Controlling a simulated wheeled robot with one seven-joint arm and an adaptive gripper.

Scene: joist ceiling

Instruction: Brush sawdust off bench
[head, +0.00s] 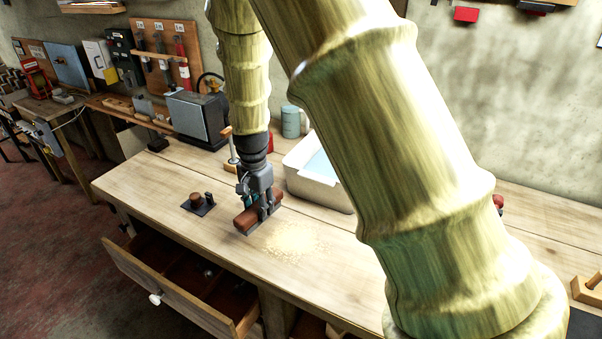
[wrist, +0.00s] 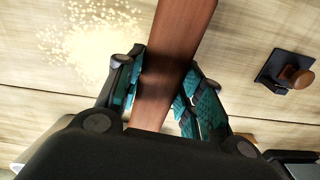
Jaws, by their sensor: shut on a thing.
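My gripper (head: 262,203) points down over the wooden bench (head: 160,185) and is shut on a reddish-brown wooden block-like thing, the brush (head: 246,219). In the wrist view the brush (wrist: 173,60) runs lengthwise between the two teal-padded fingers (wrist: 158,90). A pale yellow patch of sawdust (head: 295,242) lies on the bench just right of the brush. In the wrist view the sawdust (wrist: 95,35) is at the upper left, beside the fingers. I cannot tell whether the brush touches the bench top.
A small dark plate with a brown knob (head: 197,204) sits left of my gripper. A white bin (head: 310,185) stands behind the sawdust. An open drawer (head: 165,280) juts from the bench front. A wooden clamp-like thing (head: 230,150) and a grey metal box (head: 197,117) stand farther back.

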